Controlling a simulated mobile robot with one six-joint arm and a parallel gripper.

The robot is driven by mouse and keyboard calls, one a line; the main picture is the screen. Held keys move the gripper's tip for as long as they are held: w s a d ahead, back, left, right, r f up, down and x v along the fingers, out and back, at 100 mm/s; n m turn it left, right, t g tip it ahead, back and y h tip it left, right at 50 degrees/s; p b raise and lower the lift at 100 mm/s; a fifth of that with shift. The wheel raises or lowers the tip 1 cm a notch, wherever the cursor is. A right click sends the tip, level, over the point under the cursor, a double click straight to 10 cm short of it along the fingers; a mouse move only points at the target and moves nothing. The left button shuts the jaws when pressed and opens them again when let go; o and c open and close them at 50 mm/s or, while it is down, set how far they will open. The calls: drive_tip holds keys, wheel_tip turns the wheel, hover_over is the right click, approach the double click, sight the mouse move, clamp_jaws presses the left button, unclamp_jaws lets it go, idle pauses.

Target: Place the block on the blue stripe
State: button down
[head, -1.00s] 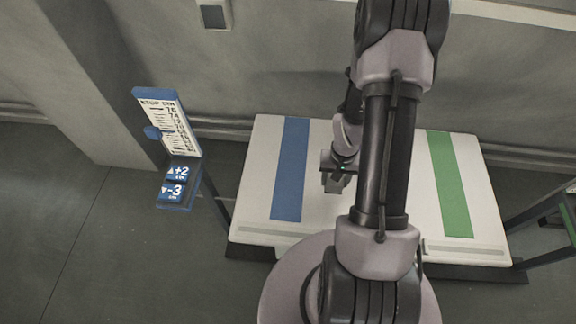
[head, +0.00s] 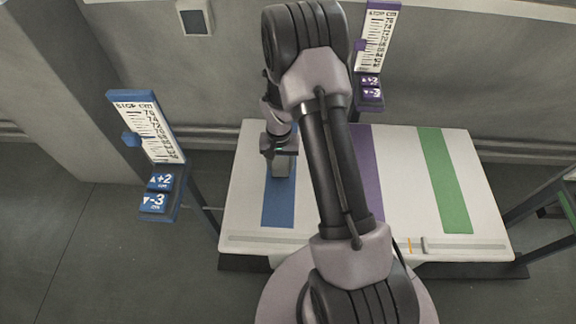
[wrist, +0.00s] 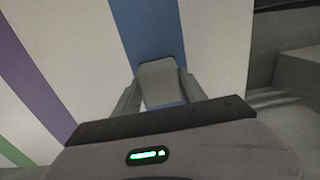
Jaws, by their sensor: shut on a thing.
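The blue stripe (head: 280,208) runs front to back on the left part of the white table. It also shows in the wrist view (wrist: 147,30). My gripper (head: 282,172) is over the blue stripe in the head view. In the wrist view my gripper (wrist: 160,88) is shut on a grey block (wrist: 158,72), which sits between the two fingers with the stripe behind it. I cannot tell whether the block touches the table. In the head view the block is hard to tell from the fingers.
The white table (head: 402,210) also bears a purple stripe (head: 366,170) and a green stripe (head: 444,180). A blue-marked scale post (head: 148,130) stands left of the table, and a purple-marked one (head: 375,45) behind it. My arm hides part of the table's middle.

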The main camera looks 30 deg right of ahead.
wheel_tip(320, 180, down, 2)
drive_tip(key=shift+f+b, duration=0.15)
drive_tip(key=shift+b, duration=0.2)
drive_tip(key=c, duration=0.6)
unclamp_jaws()
drive_tip(key=shift+c, duration=0.2)
